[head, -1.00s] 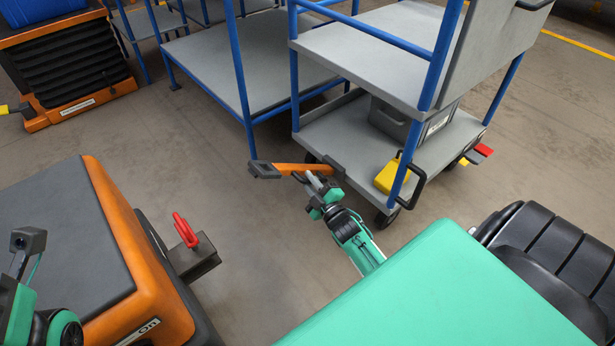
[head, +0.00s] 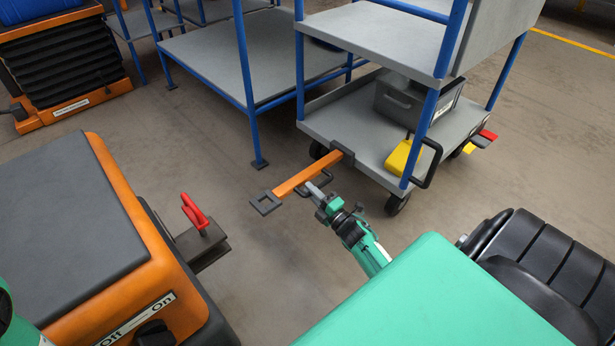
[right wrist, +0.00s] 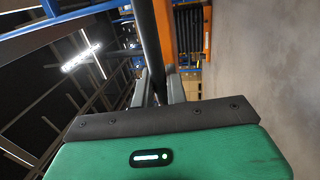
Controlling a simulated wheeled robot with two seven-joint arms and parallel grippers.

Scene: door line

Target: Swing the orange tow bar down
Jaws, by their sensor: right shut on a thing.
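The orange tow bar (head: 308,174) reaches out from the lower front edge of the grey cart with blue posts (head: 350,185). It slopes toward the lower left and ends in a dark square eye (head: 265,203). My right gripper (head: 316,186) is shut on the dark handle at the bar's side. In the right wrist view the dark handle (right wrist: 150,45) runs between the fingers, with the orange bar (right wrist: 165,30) behind it. Only a green piece of my left arm shows at the left edge of the head view; its gripper is out of view.
An orange and grey tug (head: 150,255) stands at left, its dark hitch with a red lever (head: 194,214) facing the tow bar. Bare floor lies between them. A yellow block (head: 403,158) and grey case (head: 415,97) are on the cart. A blue-framed platform (head: 215,65) stands behind.

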